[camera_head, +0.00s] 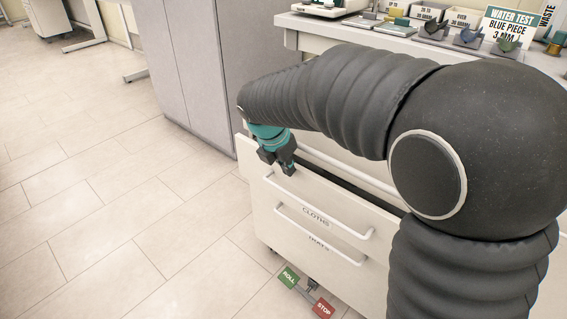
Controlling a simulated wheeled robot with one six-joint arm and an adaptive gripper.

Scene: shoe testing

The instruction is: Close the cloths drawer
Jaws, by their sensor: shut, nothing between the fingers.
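The cloths drawer (346,213) is the upper drawer of a cream cabinet under the bench. It stands pulled out, with a dark gap showing behind its front. Its front carries a "CLOTHS" label and a white bar handle (335,224). My gripper (283,172), dark with a teal body, is shut and empty at the left end of the drawer front. It points down near the handle's left end; I cannot tell whether it touches the drawer. My dark arm hides much of the cabinet's right side and the drawer's inside.
A lower drawer (290,222) labelled "TRAYS" sits beneath. Green "ROLL" (289,277) and red "STOP" (323,308) pedals are on the floor below. A tall grey cabinet (205,60) stands at the back left. The bench top (340,30) holds bins and test pieces. The left floor is clear.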

